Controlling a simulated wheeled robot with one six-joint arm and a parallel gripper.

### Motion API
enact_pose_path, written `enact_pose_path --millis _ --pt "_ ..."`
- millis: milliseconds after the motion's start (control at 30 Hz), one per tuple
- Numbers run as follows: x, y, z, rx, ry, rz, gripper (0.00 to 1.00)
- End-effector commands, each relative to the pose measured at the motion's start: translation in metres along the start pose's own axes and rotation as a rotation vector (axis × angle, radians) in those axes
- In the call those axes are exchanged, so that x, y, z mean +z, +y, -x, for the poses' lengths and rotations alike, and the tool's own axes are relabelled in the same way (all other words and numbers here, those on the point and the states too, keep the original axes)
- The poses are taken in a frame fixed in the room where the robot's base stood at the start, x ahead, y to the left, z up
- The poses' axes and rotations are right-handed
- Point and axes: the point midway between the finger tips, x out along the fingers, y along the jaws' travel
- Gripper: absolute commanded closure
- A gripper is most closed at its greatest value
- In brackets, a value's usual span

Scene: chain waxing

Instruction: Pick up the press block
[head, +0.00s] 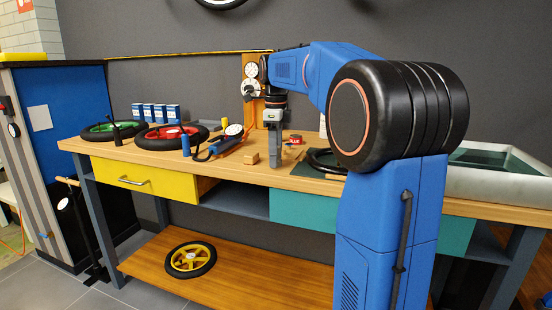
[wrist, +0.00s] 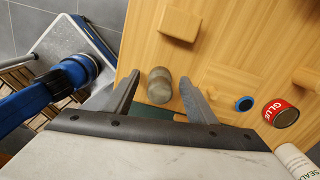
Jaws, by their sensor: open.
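A plain light wooden block (head: 250,159) sits on the workbench, just left of my gripper (head: 275,160) in the head view. It also shows at the top of the wrist view (wrist: 179,25), beyond my fingertips and apart from them. I cannot tell for sure that it is the press block. In the wrist view my gripper (wrist: 160,78) is open. A short grey cylinder (wrist: 159,86) shows between its two fingers; I cannot tell whether it touches either. My gripper points down, low over the bench, and hides the cylinder in the head view.
A red glue can (wrist: 280,113), a blue cap (wrist: 244,104) and another wooden piece (wrist: 306,80) are on the right in the wrist view. The workbench (head: 225,172) has its front edge near the block. Wheels, a blue tool (head: 226,145) and a large tray (head: 500,180) also stand on it.

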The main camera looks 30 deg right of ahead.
Motion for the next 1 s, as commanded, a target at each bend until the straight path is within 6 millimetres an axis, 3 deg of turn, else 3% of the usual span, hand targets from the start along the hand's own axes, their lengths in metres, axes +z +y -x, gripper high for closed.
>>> enact_pose_path --millis 267,433,467,767,1000 --pt "0.0 0.0 -0.002 0.0 0.0 0.0 0.51" --pt "0.0 0.0 -0.002 0.0 0.0 0.0 0.92" --pt "0.0 0.0 -0.002 0.0 0.0 0.0 0.94" --pt "0.0 0.0 0.001 -0.001 0.0 0.0 0.94" --pt "0.0 -0.001 0.032 -0.002 -0.001 0.0 0.94"
